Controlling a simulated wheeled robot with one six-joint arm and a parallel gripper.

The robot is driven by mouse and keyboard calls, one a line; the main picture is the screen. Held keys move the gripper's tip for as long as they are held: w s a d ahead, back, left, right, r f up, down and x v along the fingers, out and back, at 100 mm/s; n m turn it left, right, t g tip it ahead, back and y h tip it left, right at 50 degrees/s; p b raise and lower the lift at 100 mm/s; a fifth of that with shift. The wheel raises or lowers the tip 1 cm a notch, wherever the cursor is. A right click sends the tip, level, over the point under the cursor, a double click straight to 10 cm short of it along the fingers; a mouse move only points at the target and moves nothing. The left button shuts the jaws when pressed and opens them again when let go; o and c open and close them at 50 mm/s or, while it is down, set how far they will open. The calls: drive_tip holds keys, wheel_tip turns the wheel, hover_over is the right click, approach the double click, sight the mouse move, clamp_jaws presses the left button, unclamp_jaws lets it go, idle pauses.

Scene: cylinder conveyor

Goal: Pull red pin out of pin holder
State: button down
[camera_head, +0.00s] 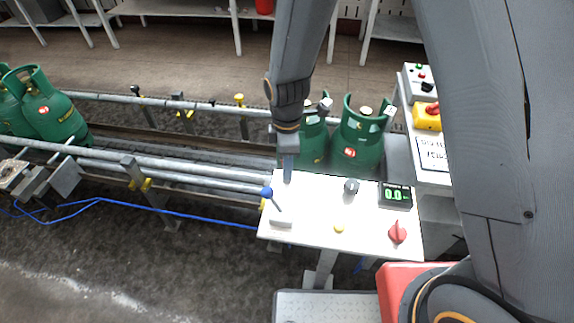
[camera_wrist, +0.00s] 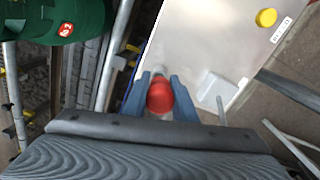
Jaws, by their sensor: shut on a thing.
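The red pin (camera_wrist: 160,95) shows its round red head in the wrist view, between the two blue-grey fingers of my gripper (camera_wrist: 160,88). My gripper is shut on it. In the head view, my gripper (camera_head: 288,172) points down at the back left edge of the white control panel (camera_head: 310,235). The red pin is hidden there behind the fingers. I cannot make out the pin holder clearly in either view, so I cannot tell whether the pin is still seated in it.
A lever with a blue knob (camera_head: 268,192) stands close by on the panel's left. The panel also has a red knob (camera_head: 397,232) and a display (camera_head: 396,195). Green gas cylinders (camera_head: 358,145) stand behind it on the conveyor. Conveyor rails (camera_head: 190,165) run left.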

drive_tip(key=shift+r, duration=0.2)
drive_tip(key=shift+r+p, duration=3.25)
drive_tip(key=shift+r, duration=1.15)
